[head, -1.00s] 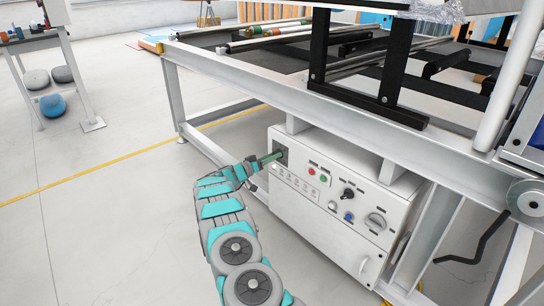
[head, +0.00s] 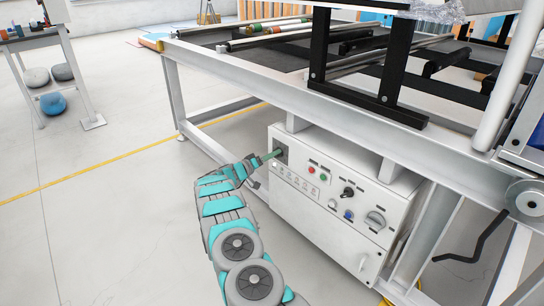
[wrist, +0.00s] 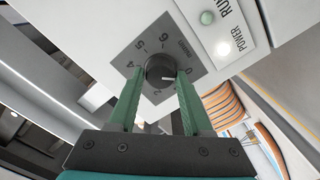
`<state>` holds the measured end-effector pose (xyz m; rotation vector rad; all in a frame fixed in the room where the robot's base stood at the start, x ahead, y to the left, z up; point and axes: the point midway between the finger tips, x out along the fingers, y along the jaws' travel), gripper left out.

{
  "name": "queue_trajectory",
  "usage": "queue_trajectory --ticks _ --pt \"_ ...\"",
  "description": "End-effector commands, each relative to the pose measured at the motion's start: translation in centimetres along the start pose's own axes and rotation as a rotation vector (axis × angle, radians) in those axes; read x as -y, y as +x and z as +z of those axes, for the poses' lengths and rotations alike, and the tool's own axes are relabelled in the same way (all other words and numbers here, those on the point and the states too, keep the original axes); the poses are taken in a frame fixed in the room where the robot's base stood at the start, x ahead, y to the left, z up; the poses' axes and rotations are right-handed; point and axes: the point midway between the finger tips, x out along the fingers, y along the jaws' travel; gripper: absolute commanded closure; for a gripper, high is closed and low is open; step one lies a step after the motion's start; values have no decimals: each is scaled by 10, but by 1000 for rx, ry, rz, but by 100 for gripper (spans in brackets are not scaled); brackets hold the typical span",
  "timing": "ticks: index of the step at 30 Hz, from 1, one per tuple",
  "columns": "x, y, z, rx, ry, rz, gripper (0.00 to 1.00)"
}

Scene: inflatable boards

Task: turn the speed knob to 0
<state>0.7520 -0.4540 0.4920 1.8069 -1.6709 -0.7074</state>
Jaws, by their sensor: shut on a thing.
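The speed knob (wrist: 160,69) is a round dark knob on a grey dial plate (wrist: 124,60) in the wrist view. Its white mark points right, a little below the printed 0. The numbers 4, 5 and 6 show around its left and top, and 2 shows below. My gripper (wrist: 160,85) has its two green fingers on either side of the knob, shut on it. The right finger hides part of the scale. In the head view my gripper (head: 273,155) reaches the dark dial plate (head: 281,151) at the left end of the white control box; the knob is hard to see there.
The white control box (head: 320,235) hangs under a grey-framed table (head: 260,82). Its panel also carries red and green buttons, a black switch (head: 347,193) and a grey rotary handle (head: 375,221).

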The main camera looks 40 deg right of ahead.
Motion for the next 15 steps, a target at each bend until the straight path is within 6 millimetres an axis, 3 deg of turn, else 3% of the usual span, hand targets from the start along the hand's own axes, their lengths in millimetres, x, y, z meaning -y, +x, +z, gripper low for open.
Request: queue_trajectory --ticks 3,4,11,15 --pt "1 0 1 1 -2 -1 100" --pt "1 0 1 1 -2 -1 49" --pt "0 0 1 0 -1 -1 23" --pt "0 0 0 0 0 0 21"
